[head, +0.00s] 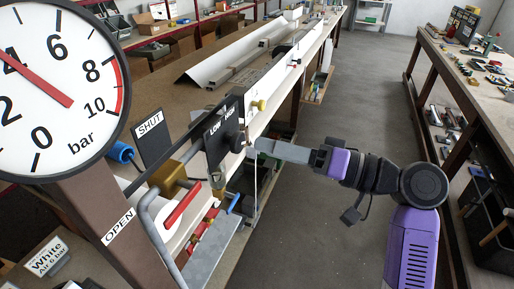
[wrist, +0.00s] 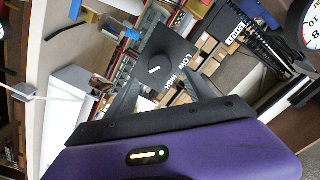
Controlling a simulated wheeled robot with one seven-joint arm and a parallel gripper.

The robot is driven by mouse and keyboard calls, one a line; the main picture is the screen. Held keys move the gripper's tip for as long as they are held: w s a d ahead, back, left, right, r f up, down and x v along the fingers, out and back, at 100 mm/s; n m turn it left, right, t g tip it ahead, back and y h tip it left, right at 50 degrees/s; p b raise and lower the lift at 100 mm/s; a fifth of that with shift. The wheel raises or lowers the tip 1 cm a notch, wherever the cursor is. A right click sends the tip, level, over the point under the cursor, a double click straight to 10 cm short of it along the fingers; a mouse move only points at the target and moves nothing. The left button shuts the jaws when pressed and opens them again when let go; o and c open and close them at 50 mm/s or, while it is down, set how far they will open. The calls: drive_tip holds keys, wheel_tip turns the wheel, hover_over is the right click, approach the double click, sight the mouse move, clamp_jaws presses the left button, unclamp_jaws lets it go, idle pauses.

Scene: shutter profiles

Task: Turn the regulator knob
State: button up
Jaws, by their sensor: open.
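The regulator knob (head: 236,142) is black and round and sits in front of a dark plate (head: 212,138) lettered LOW and HIGH. The knob also shows in the wrist view (wrist: 155,71), with a white pointer line lying nearly level across it. My gripper (head: 256,147) comes in from the right, its fingertips close to the knob. In the wrist view (wrist: 163,88) its two dark fingers stand apart, one on each side below the knob, with nothing between them. I cannot tell whether a finger touches the knob.
A pressure gauge (head: 52,88) fills the upper left, its red needle near 4 bar. A lever with a red handle (head: 182,206) sits between the SHUT sign (head: 152,138) and the OPEN label (head: 118,228). The workbench (head: 165,85) runs back; the grey floor (head: 335,125) is clear.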

drive_tip(key=v, duration=0.2)
drive_tip(key=shift+s+d, duration=0.15)
drive_tip(key=shift+d, duration=0.1)
